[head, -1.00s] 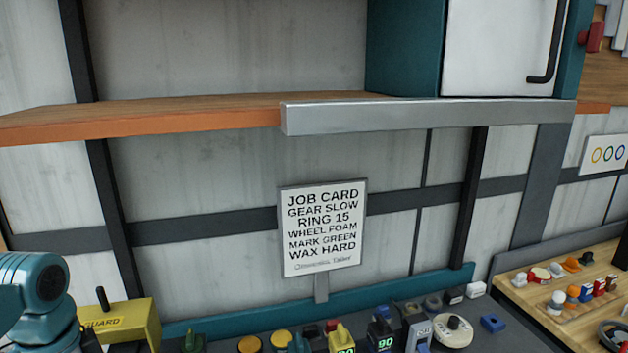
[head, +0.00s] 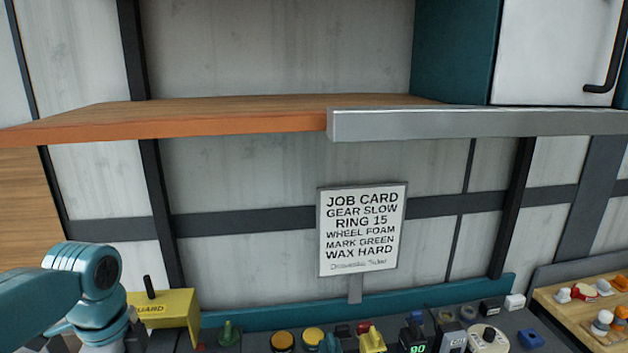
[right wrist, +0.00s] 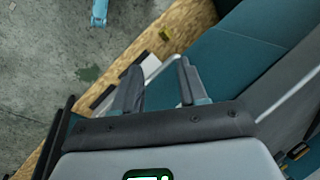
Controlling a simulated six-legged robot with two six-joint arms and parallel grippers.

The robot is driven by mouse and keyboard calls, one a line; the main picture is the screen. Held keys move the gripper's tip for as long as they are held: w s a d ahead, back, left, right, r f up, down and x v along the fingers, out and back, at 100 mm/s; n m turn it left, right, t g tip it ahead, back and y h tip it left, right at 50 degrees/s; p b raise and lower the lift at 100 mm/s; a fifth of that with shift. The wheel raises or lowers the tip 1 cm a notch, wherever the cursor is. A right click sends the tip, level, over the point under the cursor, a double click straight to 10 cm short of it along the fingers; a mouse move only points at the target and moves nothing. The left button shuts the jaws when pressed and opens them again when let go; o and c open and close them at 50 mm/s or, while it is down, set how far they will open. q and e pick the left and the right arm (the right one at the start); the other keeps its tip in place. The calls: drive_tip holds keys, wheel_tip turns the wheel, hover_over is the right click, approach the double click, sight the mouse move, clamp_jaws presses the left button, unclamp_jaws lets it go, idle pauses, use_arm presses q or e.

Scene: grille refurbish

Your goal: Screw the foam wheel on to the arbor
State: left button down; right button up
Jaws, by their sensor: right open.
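The job card (head: 361,231) stands upright at the back of the bench and reads gear slow, ring 15, wheel foam, mark green, wax hard. I cannot make out the foam wheel or the arbor in either view. In the right wrist view, my right gripper (right wrist: 158,72) is open, its two fingers apart with nothing between them. My left arm enters the head view at the lower left, but its gripper is not visible.
A yellow guard box (head: 165,312) stands at the left of the bench. Several knobs and small parts line the bottom edge, with a wooden tray (head: 560,298) at the right. A shelf (head: 240,118) with a metal edge hangs above.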

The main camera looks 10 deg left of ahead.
use_arm(q)
drive_tip(key=c, duration=0.8)
unclamp_jaws()
drive_tip(key=shift+s+d+f, duration=0.1)
drive_tip(key=shift+s+f, duration=0.25)
drive_tip(key=shift+f, duration=0.15)
drive_tip(key=shift+o, duration=0.2)
drive_tip(key=shift+w, duration=0.1)
